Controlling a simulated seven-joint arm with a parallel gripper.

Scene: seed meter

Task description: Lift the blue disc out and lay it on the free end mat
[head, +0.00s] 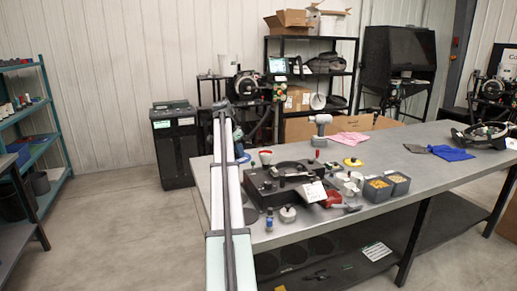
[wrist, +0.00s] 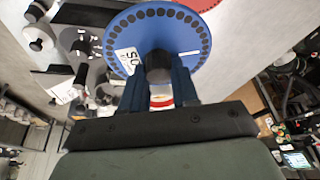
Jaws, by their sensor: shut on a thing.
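The blue disc (wrist: 150,32) has a ring of dark holes near its rim and a white label. My gripper (wrist: 158,70) is shut on its dark central knob (wrist: 158,66), and the disc faces the wrist camera. In the head view a sliver of the blue disc (head: 243,156) shows beside my arm; the arm hides the rest. The black seed meter (head: 288,180) sits on the grey bench to the right of the disc. A dark round patch (head: 250,215) lies near the bench's left end; I cannot tell whether it is the end mat.
A drill-like tool (head: 320,130) stands behind.

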